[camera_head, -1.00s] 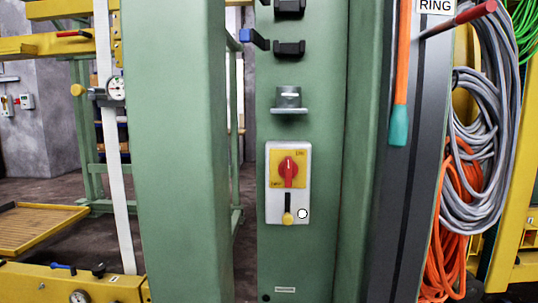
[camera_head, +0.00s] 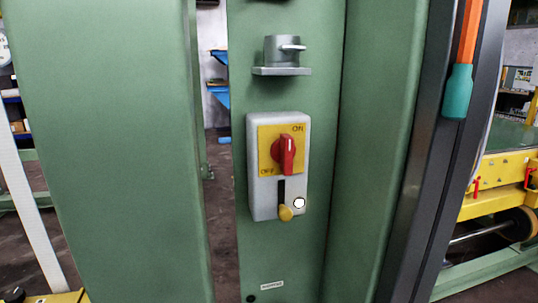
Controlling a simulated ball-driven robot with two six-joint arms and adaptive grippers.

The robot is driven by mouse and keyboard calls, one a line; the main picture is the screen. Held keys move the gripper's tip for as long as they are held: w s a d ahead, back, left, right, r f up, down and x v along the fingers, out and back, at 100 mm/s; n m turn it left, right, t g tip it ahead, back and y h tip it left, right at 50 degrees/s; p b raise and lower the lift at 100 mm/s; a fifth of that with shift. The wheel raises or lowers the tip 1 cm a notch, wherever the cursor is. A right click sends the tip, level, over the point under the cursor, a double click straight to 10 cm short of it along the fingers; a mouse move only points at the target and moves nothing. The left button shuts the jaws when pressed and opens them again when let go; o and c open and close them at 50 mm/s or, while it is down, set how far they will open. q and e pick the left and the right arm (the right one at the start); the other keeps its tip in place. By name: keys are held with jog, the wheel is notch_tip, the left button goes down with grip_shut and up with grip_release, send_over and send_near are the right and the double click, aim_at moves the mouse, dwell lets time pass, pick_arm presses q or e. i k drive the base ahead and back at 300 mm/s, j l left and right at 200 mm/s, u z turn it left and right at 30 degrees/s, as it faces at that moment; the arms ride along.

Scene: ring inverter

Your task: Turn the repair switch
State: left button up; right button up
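The repair switch is a red rotary knob (camera_head: 284,155) on a yellow plate (camera_head: 268,134) marked ON at the upper right and OFF at the lower left. The knob's handle stands roughly upright. The plate sits on a light grey box (camera_head: 264,208) fixed to a green column. Below the knob is a black slot with a yellow-tipped lever (camera_head: 285,213) at its lower end, and a white round spot (camera_head: 299,203) is beside it. Neither of my grippers is in view.
A wide green post (camera_head: 110,150) stands to the left, with a narrow gap before the switch column. A grey metal bracket (camera_head: 282,70) juts out above the box. An orange-handled tool with a teal end (camera_head: 457,92) hangs at the right. Yellow machinery (camera_head: 500,170) stands behind on the right.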

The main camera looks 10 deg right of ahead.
aim_at(282, 150)
jog(key=k+j, duration=0.1)
jog(key=j, duration=0.25)
jog(key=k+j, duration=0.15)
jog(key=j, duration=0.2)
jog(key=k+j, duration=0.1)
jog(key=j, duration=0.2)
jog(key=k+j, duration=0.15)
jog(key=j, duration=0.2)
